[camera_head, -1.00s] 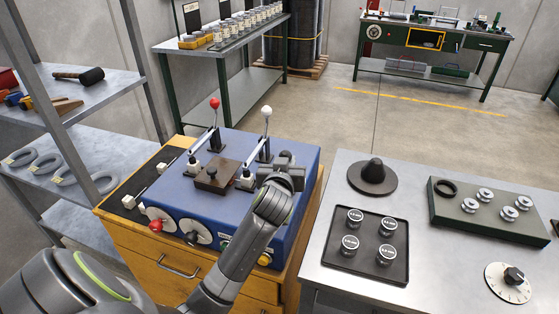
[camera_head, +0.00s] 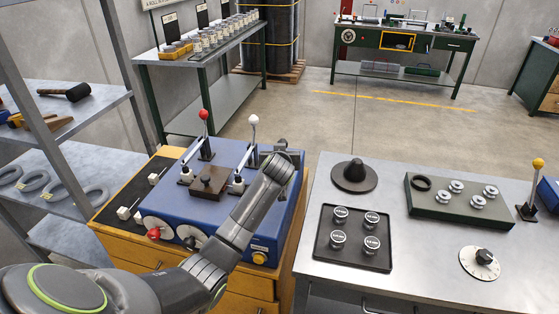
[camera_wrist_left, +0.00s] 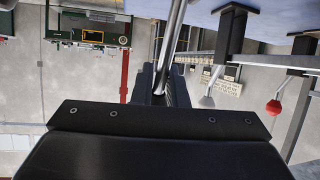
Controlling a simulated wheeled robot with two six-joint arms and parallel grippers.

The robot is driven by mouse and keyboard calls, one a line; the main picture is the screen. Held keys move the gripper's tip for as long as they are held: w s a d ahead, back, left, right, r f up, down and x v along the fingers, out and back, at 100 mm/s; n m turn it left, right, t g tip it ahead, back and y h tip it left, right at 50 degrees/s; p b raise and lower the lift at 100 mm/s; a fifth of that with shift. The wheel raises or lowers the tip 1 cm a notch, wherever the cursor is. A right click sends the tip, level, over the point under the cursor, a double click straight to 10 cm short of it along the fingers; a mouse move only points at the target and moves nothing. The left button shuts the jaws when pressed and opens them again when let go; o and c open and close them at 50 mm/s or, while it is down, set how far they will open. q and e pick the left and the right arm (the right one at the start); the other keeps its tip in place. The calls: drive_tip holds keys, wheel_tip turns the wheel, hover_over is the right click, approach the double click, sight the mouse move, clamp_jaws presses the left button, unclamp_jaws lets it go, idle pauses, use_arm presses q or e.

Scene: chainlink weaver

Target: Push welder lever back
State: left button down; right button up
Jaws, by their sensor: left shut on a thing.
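The blue welder (camera_head: 270,215) sits on a wooden cabinet, with a red-knobbed lever (camera_head: 204,135) and a white-knobbed lever (camera_head: 251,140) standing on top. My left gripper (camera_head: 281,147) is at the welder's right side, right of the white-knobbed lever. In the left wrist view my left gripper (camera_wrist_left: 163,85) is shut on a shiny metal rod (camera_wrist_left: 175,35) that runs between its fingers. The rod's far end is out of view. The red knob (camera_wrist_left: 273,107) shows apart, to the right. My right gripper is not in view.
A metal shelf (camera_head: 75,155) stands at left. Floor beyond is clear.

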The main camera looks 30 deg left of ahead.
use_arm(q)
drive_tip(key=shift+w+a+r+b, duration=0.2)
drive_tip(key=shift+w+r, duration=0.1)
drive_tip(key=shift+w, duration=0.2)
drive_tip(key=shift+w+a+r+b, duration=0.1)
drive_tip(key=shift+w+r+b, duration=0.15)
drive_tip(key=shift+w, duration=0.35)
drive_tip(key=c, duration=1.8)
unclamp_jaws()
drive_tip(key=o, duration=0.5)
drive_tip(key=shift+a+f, duration=0.15)
drive_tip(key=shift+a, duration=0.05)
drive_tip(key=shift+c, duration=0.2)
drive_tip(key=shift+o, duration=0.5)
drive_tip(key=shift+f, duration=0.1)
drive_tip(key=shift+s+d+f, duration=0.1)
drive_tip(key=shift+s+d, duration=0.3)
drive_tip(key=shift+d, duration=0.05)
drive_tip(key=b+v, duration=0.2)
drive_tip(key=v, duration=1.4)
drive_tip(key=shift+s+b, duration=0.2)
drive_tip(key=shift+b, duration=0.1)
